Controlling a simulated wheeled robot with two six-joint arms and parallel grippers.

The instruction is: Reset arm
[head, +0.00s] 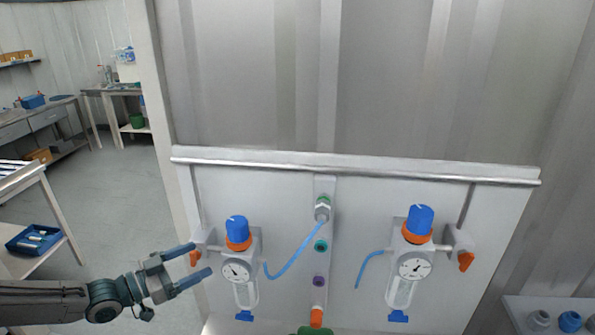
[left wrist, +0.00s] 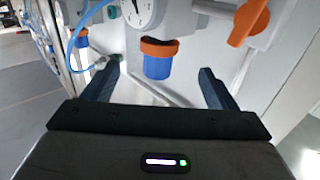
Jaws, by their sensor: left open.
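My left gripper (head: 201,259) reaches in from the left in the head view, with its two fingers apart and nothing between them. Its tips are just left of the left regulator (head: 238,268), close to the orange valve handle (head: 194,254). In the left wrist view, which appears upside down, the blue knob (left wrist: 157,66) with its orange ring (left wrist: 160,47) shows between the open fingers (left wrist: 160,82). The orange handle (left wrist: 247,20) is at upper right there. I cannot tell whether a finger touches anything. My right gripper is not in view.
The grey panel (head: 290,215) has a metal rail (head: 350,167) along its top. A right regulator (head: 415,255), a second orange handle (head: 466,260) and blue tubes (head: 297,252) are on it. A shelf with fittings (head: 540,318) is at lower right. Open floor (head: 110,200) lies left.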

